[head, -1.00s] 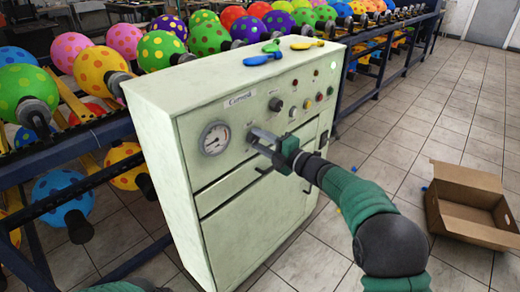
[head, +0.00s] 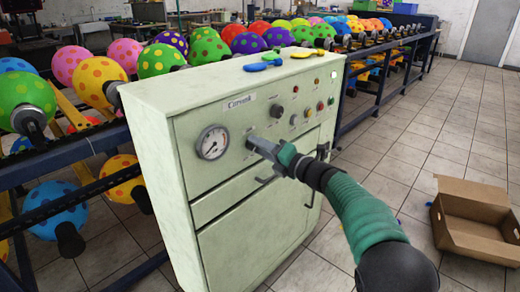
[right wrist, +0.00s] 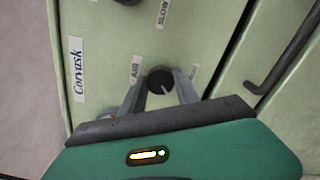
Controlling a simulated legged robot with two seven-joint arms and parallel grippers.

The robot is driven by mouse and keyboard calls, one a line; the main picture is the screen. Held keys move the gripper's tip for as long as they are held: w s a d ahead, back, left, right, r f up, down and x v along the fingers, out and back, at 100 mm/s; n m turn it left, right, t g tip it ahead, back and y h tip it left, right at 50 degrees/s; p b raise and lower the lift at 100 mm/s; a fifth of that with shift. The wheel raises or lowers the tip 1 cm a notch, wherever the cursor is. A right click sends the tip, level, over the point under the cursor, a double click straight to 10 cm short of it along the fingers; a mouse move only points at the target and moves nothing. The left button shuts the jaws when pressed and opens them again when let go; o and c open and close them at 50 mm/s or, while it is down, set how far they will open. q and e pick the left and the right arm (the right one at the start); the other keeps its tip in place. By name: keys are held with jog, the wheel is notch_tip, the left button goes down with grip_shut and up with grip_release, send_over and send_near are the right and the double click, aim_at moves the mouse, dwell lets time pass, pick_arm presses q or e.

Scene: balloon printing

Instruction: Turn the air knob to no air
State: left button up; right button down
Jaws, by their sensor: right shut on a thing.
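The air knob (right wrist: 160,79) is a round black dial with a white mark on the pale green control cabinet (head: 240,235). The mark points towards the lower right in the right wrist view. A label reading AIR (right wrist: 135,68) is on its left; a smaller label (right wrist: 194,72) on its right is unreadable. My right gripper (right wrist: 160,88) has one finger on each side of the knob and is shut on it. In the head view my right gripper (head: 252,141) reaches the cabinet front beside the gauge, and its fingers hide the knob. My left gripper is out of view.
A pressure gauge (head: 212,142) is left of the gripper. Other knobs and lights sit on the upper right of the panel. A handle (right wrist: 287,55) sticks out nearby. A cardboard box (head: 475,220) is on the floor.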

jog(key=shift+a+f, duration=0.1)
jog(key=shift+f, duration=0.3)
jog(key=c, duration=1)
grip_release()
jog(key=shift+o, duration=0.5)
jog(key=shift+r, duration=0.2)
jog(key=p+v, duration=0.3)
jog(key=v, duration=1.4)
jog(key=shift+w, duration=0.1)
